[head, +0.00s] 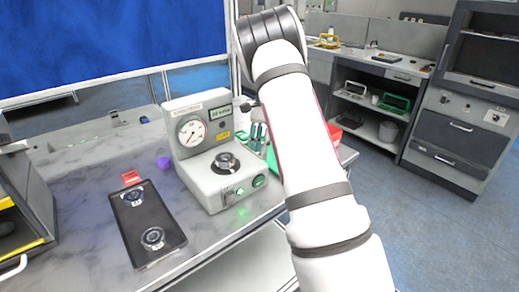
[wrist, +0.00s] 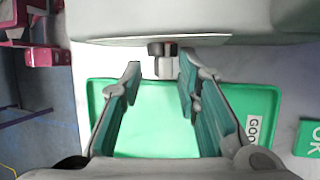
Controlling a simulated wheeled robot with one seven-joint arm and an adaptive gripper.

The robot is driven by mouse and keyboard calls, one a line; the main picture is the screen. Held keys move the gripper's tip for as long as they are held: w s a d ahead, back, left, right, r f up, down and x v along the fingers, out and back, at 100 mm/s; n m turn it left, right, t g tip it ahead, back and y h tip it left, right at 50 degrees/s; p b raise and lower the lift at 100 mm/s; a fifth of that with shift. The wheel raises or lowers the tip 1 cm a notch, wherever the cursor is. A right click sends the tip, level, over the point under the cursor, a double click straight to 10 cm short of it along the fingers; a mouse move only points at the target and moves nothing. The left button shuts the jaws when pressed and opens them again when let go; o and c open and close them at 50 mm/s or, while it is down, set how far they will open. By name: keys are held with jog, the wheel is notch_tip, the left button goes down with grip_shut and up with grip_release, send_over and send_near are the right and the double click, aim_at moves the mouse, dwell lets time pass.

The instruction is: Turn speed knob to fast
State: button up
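A grey tester machine (head: 200,178) stands on the marble-topped table, with a round dial gauge (head: 192,131) on its upright panel. A dark round fixture (head: 226,162) sits on its base, and small controls, including a green-lit button (head: 259,181), are on the front face. Their labels are too small to read. My gripper (head: 258,133) is at the machine's right side, partly hidden by my arm. In the wrist view my gripper (wrist: 160,72) is open, with teal-padded fingers apart. A small dark and metallic knob-like part (wrist: 163,58) sticks out from a grey body between and just beyond the fingertips, apparently untouched.
A green tray (wrist: 160,120) with a partly readable label lies below my gripper. A black tray (head: 146,225) with two round metal parts lies left of the machine, near a purple ball (head: 163,162). A grey cabinet (head: 460,120) stands at right, across open floor.

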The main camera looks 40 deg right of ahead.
jog(key=shift+r, duration=0.1)
jog(key=v, duration=1.1)
jog(key=shift+w+d+r, duration=0.2)
jog(key=shift+r, duration=0.1)
jog(key=shift+r, duration=0.1)
